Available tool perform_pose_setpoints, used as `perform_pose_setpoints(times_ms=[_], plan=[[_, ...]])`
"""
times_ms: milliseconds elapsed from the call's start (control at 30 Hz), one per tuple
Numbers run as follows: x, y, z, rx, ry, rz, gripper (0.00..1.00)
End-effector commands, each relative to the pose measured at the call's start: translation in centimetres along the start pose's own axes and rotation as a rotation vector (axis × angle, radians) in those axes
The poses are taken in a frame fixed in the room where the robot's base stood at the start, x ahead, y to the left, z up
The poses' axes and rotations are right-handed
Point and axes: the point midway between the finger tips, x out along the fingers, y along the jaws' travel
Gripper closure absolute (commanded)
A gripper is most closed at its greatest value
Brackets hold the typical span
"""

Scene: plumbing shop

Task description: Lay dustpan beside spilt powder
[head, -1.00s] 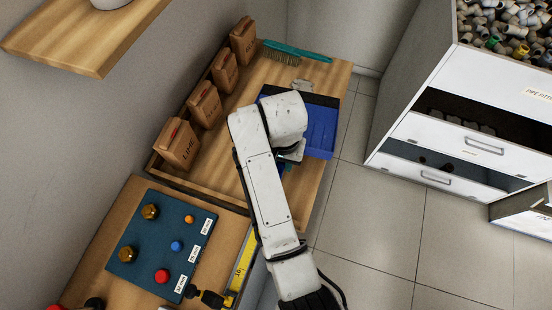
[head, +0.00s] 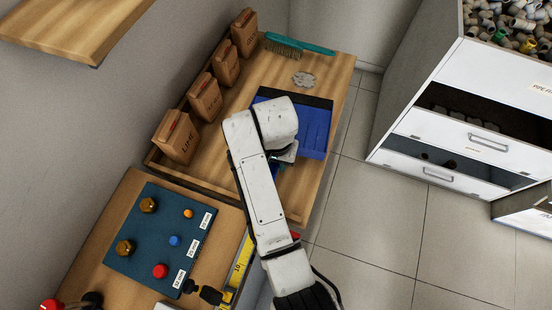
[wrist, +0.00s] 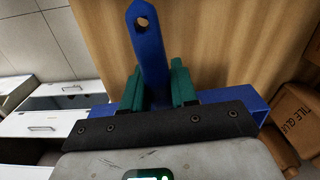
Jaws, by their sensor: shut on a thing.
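The blue dustpan (head: 315,133) with a black front lip (head: 305,97) is by the bench's right side in the head view. The spilt powder (head: 303,79), a small grey patch on the bench top, shows just beyond the lip with a narrow strip of wood between. My gripper (wrist: 157,88), with green fingers, is shut on the dustpan's handle (wrist: 152,50), which has a hole at its end. In the head view my arm hides most of the gripper and the handle. I cannot tell whether the pan touches the bench.
A green brush (head: 300,45) lies at the bench's far end. Several brown bags, one a lime bag (head: 176,138), line the wall side. A blue board (head: 160,240) with knobs is nearer. White drawers (head: 465,135), some open, stand right across the floor. Bare wood (head: 225,165) lies left of my arm.

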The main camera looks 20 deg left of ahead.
Motion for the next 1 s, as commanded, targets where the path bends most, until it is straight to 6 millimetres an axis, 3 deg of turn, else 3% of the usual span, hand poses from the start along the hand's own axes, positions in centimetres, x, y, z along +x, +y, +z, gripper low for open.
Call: perform_pose_setpoints(times_ms=[1000], plan=[[6.3, 0.0, -0.1, 0.001, 0.001, 0.000, 1.00]])
